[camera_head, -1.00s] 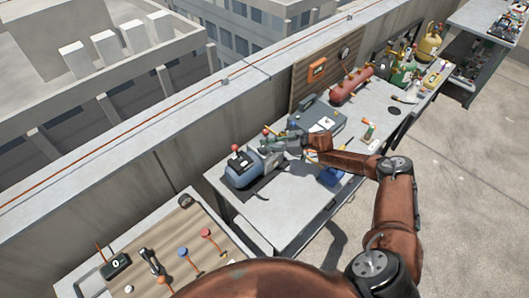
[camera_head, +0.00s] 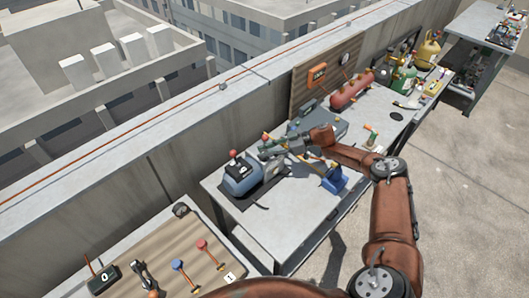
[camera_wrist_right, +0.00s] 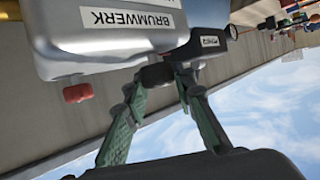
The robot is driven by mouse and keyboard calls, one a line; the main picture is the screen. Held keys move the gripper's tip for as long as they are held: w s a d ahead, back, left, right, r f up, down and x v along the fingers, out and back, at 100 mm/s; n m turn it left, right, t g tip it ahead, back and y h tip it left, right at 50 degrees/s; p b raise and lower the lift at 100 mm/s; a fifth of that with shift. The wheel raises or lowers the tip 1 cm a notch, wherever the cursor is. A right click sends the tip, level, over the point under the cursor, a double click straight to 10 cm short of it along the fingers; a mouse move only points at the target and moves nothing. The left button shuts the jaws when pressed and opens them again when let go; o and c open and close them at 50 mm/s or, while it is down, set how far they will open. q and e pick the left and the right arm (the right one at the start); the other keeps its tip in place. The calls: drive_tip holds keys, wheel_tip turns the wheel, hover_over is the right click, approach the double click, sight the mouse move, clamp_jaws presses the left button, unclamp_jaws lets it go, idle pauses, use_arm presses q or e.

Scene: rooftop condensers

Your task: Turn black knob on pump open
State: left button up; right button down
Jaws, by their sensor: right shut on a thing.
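The pump is a blue-grey machine (camera_head: 238,179) with a dark top and a red knob, at the left end of the grey workbench. In the right wrist view its silver body (camera_wrist_right: 110,45) carries a BRUMWERK label, and a red knob (camera_wrist_right: 78,92) sticks out at its side. My right gripper (camera_head: 264,152) is at the pump's right side in the head view. In the right wrist view its green fingers (camera_wrist_right: 160,82) are shut on the black knob (camera_wrist_right: 156,74), partly hidden between the tips. My left gripper is not in view.
A parapet runs behind. The bench front (camera_head: 290,215) is clear.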

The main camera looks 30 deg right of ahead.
drive_tip(key=c, duration=1.6)
unclamp_jaws()
drive_tip(key=v, duration=1.2)
drive_tip(key=shift+f, duration=0.1)
